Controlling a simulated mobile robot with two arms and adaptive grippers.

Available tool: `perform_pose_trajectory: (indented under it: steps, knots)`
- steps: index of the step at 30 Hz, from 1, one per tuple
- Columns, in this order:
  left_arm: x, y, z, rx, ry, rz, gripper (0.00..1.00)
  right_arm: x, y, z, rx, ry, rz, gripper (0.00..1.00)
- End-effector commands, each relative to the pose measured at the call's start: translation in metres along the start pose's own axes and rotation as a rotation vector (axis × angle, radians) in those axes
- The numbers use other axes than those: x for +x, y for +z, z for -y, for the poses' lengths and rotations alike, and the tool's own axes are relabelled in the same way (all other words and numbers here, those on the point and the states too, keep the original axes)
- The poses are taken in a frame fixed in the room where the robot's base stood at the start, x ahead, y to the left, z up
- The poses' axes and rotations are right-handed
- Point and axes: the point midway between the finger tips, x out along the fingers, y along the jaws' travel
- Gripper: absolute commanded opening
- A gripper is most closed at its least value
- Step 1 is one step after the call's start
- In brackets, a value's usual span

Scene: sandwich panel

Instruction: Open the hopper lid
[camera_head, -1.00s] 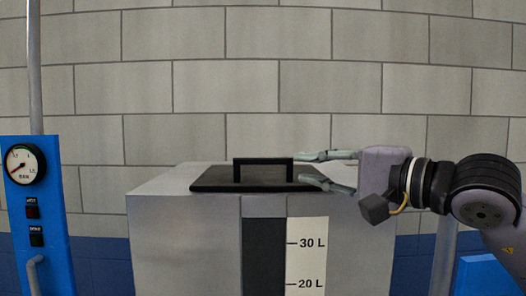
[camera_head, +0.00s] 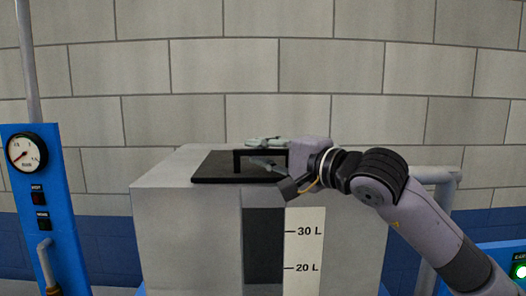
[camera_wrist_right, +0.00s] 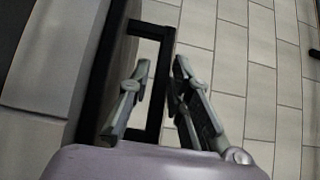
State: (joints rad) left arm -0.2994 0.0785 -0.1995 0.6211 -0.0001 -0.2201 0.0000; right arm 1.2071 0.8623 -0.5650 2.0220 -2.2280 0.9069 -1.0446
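The black hopper lid (camera_head: 212,170) lies flat and shut on top of the grey hopper (camera_head: 165,205) in the head view. Its black bar handle (camera_head: 237,160) stands up near the lid's middle, partly hidden by my right gripper. My right gripper (camera_head: 262,152) reaches in from the right, with one finger above the handle's top bar and one below it. In the right wrist view the handle (camera_wrist_right: 153,30) runs between the two spread fingers of the gripper (camera_wrist_right: 165,75), with gaps showing, so they look open around it. My left gripper is not in view.
A blue panel (camera_head: 45,265) with a gauge (camera_head: 26,152) and switches stands at the left. The hopper front has a dark level window (camera_head: 263,245) and a litre scale (camera_head: 303,275). A grey pipe (camera_head: 435,175) and another blue panel are at the right. A block wall stands behind.

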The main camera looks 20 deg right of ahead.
Motion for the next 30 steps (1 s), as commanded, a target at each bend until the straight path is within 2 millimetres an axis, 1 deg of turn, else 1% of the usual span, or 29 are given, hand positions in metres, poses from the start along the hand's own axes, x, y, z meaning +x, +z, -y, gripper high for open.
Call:
perform_pose_trajectory:
  steps: [1, 8, 30]
  knots:
    - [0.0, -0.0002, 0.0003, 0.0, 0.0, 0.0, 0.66, -0.0002, 0.0, 0.0, 0.0, 0.0, 0.0, 0.15]
    - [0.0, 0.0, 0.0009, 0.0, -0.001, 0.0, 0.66, -0.0003, 0.0, -0.0001, 0.0, 0.001, 0.0, 0.0]
    - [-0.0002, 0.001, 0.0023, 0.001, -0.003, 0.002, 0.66, 0.0009, 0.0019, 0.0004, 0.0, 0.003, 0.001, 0.0]
